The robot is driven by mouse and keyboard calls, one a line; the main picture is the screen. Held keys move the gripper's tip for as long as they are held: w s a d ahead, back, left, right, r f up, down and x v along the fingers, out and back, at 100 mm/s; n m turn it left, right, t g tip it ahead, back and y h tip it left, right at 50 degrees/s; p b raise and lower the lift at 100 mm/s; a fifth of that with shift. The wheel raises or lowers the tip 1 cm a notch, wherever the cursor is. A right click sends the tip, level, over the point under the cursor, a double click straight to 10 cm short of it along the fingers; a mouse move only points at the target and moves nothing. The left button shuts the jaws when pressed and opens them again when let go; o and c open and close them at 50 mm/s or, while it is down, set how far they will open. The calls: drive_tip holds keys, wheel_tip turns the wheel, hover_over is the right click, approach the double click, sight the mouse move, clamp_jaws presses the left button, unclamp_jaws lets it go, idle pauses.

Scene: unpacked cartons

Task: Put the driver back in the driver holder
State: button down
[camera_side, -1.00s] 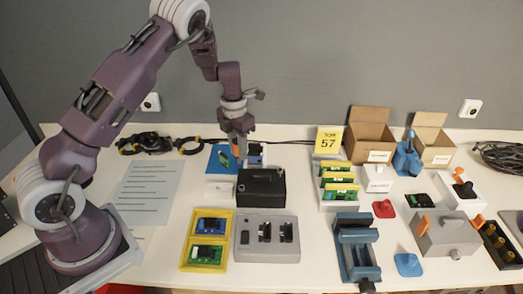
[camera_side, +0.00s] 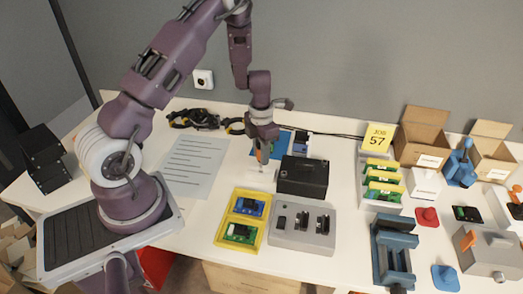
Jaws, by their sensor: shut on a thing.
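My gripper (camera_side: 263,149) points down and is shut on a small orange-and-dark thing (camera_side: 265,155), which looks like the driver; the fingers hide much of it. It hangs over the front part of the blue mat (camera_side: 282,146), left of the black box (camera_side: 303,176). A small white block (camera_side: 259,178) lies just below and in front of it in the picture. I cannot tell whether the driver touches the block, or whether this block is the driver holder.
A yellow tray with green and blue boards (camera_side: 242,218) and a grey fixture (camera_side: 304,228) stand in front. A paper sheet (camera_side: 195,167) lies left. Blue vise (camera_side: 394,250) and cartons (camera_side: 421,140) are right.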

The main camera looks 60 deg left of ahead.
drive_tip(key=shift+f, duration=0.3)
drive_tip(key=shift+f, duration=1.6)
drive_tip(key=c, duration=1.1)
unclamp_jaws()
